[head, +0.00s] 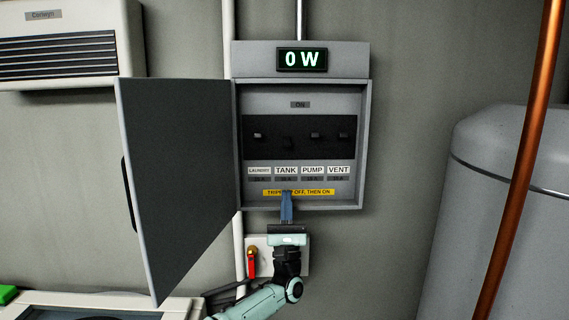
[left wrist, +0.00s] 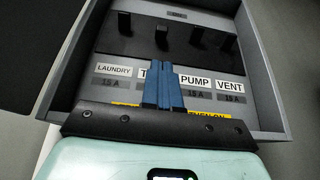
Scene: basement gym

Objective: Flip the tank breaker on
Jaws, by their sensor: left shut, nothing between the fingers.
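The breaker panel (head: 362,130) is open on the wall, with a row of switches above labels. The tank switch (head: 288,144), above the TANK label (head: 286,170), looks darker and lower than its neighbours; its exact position is hard to tell. The display (head: 302,59) reads 0 W. My left gripper (head: 286,194) is shut and empty, its blue fingers pointing up in front of the panel's lower edge, below the TANK label. In the left wrist view its fingers (left wrist: 161,65) partly cover the TANK label. My right gripper is not in view.
The panel door (head: 180,180) swings wide open to the left. A yellow strip (head: 322,192) runs below the labels. A red-handled valve (head: 252,262) sits below the panel. A copper pipe (head: 520,160) and grey tank (head: 470,220) stand at right.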

